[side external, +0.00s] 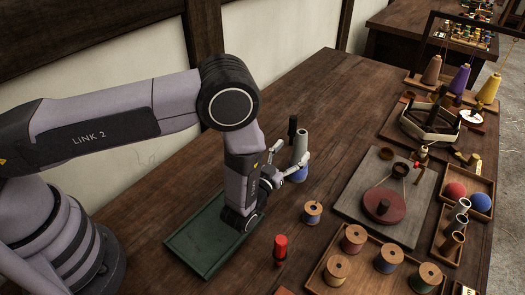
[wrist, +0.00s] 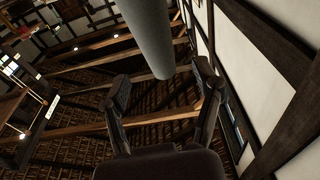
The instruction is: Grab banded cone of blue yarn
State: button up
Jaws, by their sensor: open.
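A cone (side external: 300,143) stands upright on the table, with a pale grey upper part and a blue band low down. It is the only blue-banded cone I can make out. My gripper (side external: 289,156) is open beside it at low height, with its fingers reaching toward the cone. In the wrist view the grey, tapered part of the cone (wrist: 147,35) comes down from the top edge to between and beyond the fingertips of my gripper (wrist: 160,84). Gaps show on both sides there. Contact cannot be seen, and the blue part is out of the wrist view.
A dark upright object (side external: 292,129) stands close behind the cone. A green tray (side external: 190,262) lies below my wrist. A spool (side external: 312,213) and a red piece (side external: 280,248) stand nearer the camera. A grey board (side external: 350,199) with a red disc lies to the right.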

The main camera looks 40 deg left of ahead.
aim_at(298, 142)
jog(key=w, duration=0.2)
jog(key=w+r, duration=0.1)
jog(key=w, duration=0.1)
jog(key=shift+w, duration=0.35)
jog(key=shift+r, duration=0.1)
jog(key=c, duration=1.1)
